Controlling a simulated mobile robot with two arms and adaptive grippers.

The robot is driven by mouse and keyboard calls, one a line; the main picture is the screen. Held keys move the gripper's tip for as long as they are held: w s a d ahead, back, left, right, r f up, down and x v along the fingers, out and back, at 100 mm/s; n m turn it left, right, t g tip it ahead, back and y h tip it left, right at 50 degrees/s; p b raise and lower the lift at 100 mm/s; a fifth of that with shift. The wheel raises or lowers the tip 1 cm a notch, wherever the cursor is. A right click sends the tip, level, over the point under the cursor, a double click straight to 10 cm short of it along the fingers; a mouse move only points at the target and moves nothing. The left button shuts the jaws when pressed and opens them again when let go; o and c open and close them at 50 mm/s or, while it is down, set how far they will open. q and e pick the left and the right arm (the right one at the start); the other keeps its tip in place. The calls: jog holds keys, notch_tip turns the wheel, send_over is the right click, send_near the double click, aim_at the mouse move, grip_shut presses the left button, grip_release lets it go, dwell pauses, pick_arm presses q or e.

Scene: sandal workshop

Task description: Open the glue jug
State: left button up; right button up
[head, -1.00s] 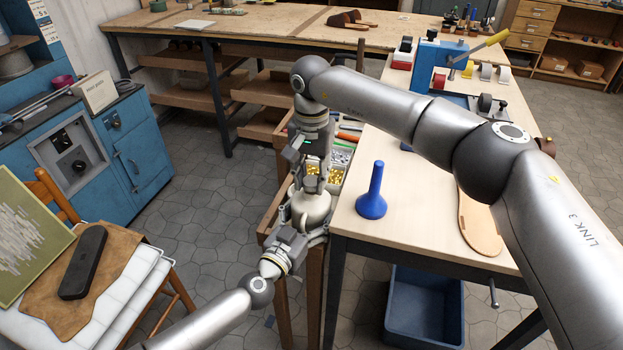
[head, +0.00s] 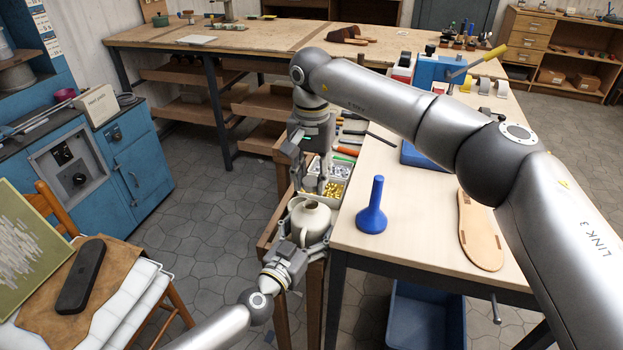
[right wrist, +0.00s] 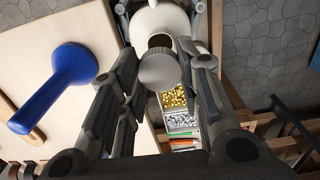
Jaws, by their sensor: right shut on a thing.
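The cream glue jug (head: 309,222) stands on the small wooden stand left of the workbench. Its round mouth is dark and open in the right wrist view, where the jug's body (right wrist: 160,20) fills the top. My left gripper (head: 303,243) has its fingers around the jug's body. My right gripper (head: 313,186) is above the jug, pointing down. In the right wrist view its fingers (right wrist: 160,85) are shut on a pale round lid (right wrist: 160,70), which is apart from the mouth. The lid is hard to make out in the head view.
A blue funnel-shaped tool (head: 372,208) stands on the workbench (head: 410,225) close to the right of the jug. Trays of gold and silver fittings (head: 334,190) lie behind the jug. A leather sole (head: 480,230) lies farther right. A blue bin (head: 425,305) is below.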

pick_arm(q)
jog(key=o, duration=0.3)
